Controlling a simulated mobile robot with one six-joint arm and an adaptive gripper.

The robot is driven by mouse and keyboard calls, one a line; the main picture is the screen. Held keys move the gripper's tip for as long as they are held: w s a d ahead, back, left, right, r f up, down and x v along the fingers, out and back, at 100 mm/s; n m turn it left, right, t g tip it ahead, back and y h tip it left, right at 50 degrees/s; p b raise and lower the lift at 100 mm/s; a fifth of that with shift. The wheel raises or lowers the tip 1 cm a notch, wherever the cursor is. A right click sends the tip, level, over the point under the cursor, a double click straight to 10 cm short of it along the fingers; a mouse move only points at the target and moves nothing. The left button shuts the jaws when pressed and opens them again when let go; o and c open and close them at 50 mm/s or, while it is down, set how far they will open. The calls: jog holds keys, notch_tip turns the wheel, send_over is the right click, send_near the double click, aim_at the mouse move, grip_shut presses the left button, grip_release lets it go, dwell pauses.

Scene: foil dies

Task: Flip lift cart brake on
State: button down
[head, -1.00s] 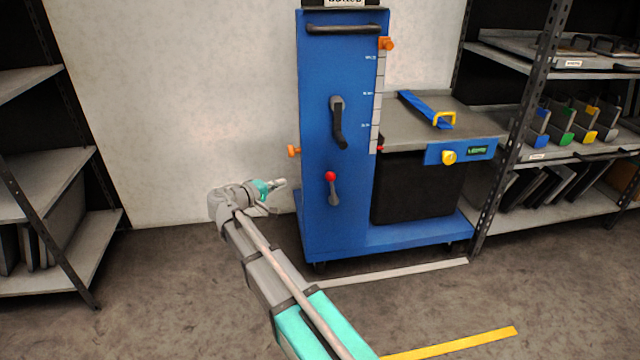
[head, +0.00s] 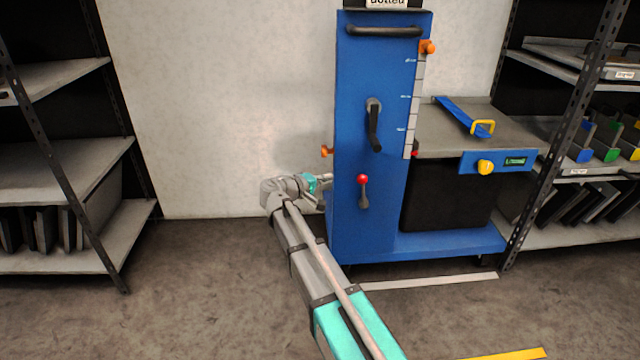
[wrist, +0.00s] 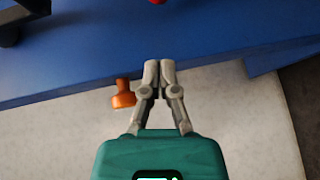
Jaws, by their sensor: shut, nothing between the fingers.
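The blue lift cart (head: 350,85) stands against the wall in the head view. A lever with a red knob (head: 363,179) is low on its front panel, its grey handle hanging below the knob. A black crank handle (head: 374,125) sits above it. I cannot tell for sure which part is the brake. My gripper (head: 325,185) is at the cart's left side, left of the red-knobbed lever. In the wrist view its fingertips (wrist: 159,66) are together and empty at the blue panel's edge, beside an orange knob (wrist: 123,95). Only a sliver of red shows at the top there.
Shelving stands at left (head: 75,160) and right (head: 560,60). Floor in front is clear apart from tape strips.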

aim_at(363, 192)
jog(key=x, duration=0.4)
jog(key=shift+w+d+f+b, duration=0.1)
jog(key=shift+b, duration=0.2)
jog(key=d, duration=0.2)
jog(key=shift+s+d+f, duration=0.25)
jog(key=shift+s+d, duration=0.15)
jog(key=shift+d, duration=0.45)
